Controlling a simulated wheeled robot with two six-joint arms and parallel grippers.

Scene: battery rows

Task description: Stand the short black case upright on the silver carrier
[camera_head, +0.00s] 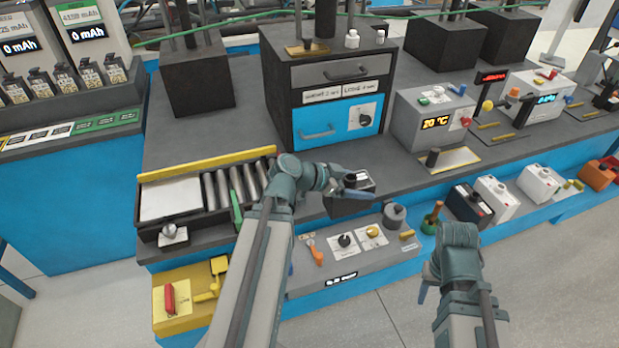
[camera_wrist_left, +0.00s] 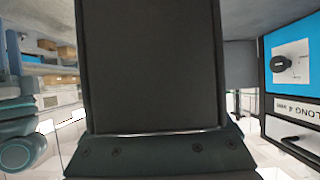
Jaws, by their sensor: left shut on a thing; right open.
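A black case (camera_head: 349,205) is held by my left gripper (camera_head: 345,187) near the front edge of the grey bench. Its top is partly hidden by the gripper. Whether its bottom touches anything is unclear. In the left wrist view the black case (camera_wrist_left: 155,65) fills the middle, close to the camera. The silver carrier (camera_head: 172,199) is a flat, empty plate at the left end of the roller track, well left of the case. My right gripper (camera_head: 425,283) is empty, low at the front right; its fingers are mostly hidden.
A drawer cabinet (camera_head: 330,95) stands behind. A control panel (camera_head: 350,250) with knobs is in front. Several batteries (camera_head: 497,197) stand at right. Bench behind the rollers is clear.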

